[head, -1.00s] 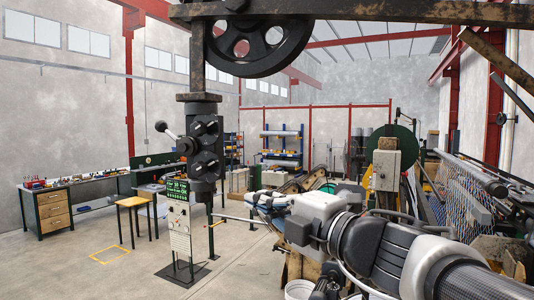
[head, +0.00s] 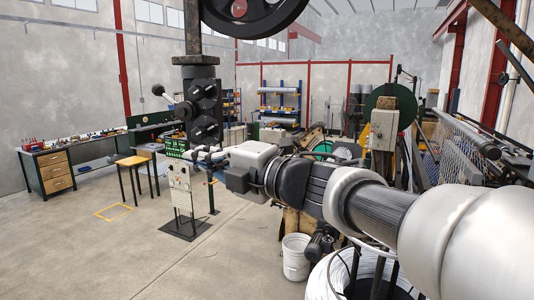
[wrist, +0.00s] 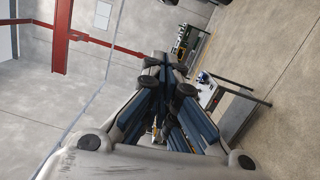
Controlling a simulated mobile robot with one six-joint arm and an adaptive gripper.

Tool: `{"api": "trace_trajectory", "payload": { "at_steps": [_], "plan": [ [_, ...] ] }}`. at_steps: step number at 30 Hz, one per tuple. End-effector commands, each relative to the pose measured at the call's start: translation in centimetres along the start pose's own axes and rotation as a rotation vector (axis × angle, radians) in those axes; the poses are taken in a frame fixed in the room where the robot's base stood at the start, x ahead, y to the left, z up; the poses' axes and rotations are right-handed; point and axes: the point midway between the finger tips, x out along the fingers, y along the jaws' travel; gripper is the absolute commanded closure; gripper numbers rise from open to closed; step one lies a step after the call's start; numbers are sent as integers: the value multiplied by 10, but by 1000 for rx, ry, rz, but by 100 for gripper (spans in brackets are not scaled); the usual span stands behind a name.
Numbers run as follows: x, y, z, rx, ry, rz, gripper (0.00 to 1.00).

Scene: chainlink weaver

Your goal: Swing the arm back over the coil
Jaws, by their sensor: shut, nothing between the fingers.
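The coil (head: 330,278) is a ring of pale wire at the bottom of the head view, cut off by the frame's lower edge. My arm stretches leftward across the picture, above and beyond the coil. My gripper (head: 200,154) is at the far end, well to the left of the coil and overlapping the control stand in the picture. In the wrist view my gripper (wrist: 172,84) has its fingers together with nothing between them. The coil does not show in the wrist view.
A control stand (head: 181,200) with a green display is behind my gripper. A white bucket (head: 296,258) stands beside the coil. The floor at lower left is clear. Chain-link mesh (head: 455,155) is at the right.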

Motion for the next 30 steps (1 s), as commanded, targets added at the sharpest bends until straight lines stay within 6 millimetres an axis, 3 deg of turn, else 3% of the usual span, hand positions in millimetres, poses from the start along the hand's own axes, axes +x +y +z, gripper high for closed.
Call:
{"api": "trace_trajectory", "payload": {
  "at_steps": [7,9,15,30],
  "plan": [
    [54,2,-1,1,3,-1,100],
    [54,2,16,1,-4,-1,100],
    [58,2,35,0,-2,0,100],
    [59,0,39,0,-2,1,100]
  ]
}}
